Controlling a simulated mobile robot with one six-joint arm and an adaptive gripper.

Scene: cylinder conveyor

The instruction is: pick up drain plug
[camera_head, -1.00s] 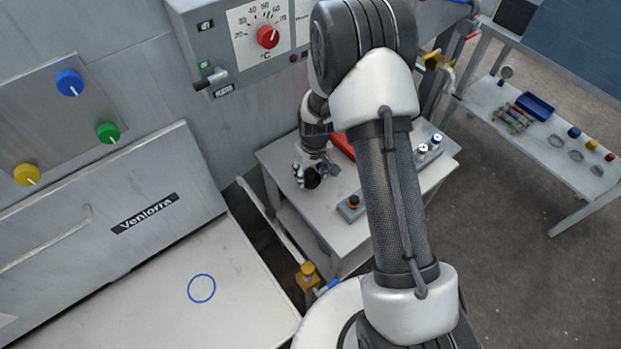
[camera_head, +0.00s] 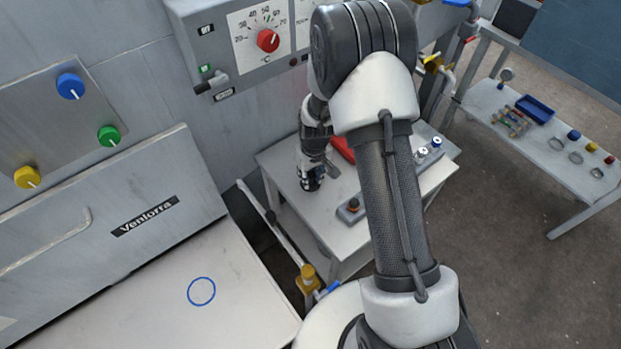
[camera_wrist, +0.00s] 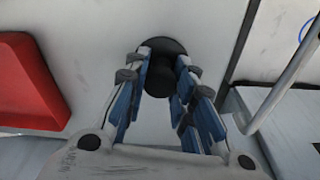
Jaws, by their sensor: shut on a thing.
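The drain plug (camera_wrist: 160,78) is a black round piece with a wide dark flange and a knob, seen in the wrist view against the white table top. My gripper (camera_wrist: 164,86) has its blue-padded fingers on both sides of the knob and is shut on it. In the head view my gripper (camera_head: 311,182) points down at the left part of the small white table (camera_head: 330,222). The plug is mostly hidden there by the fingers. I cannot tell whether the plug touches the table.
A red object (camera_wrist: 30,80) lies beside my gripper. A grey box with a dark button (camera_head: 351,209) and two small white-topped items (camera_head: 429,147) stand on the table. A pipe with a yellow fitting (camera_head: 307,276) runs along its left side. A side bench (camera_head: 565,165) holds small parts.

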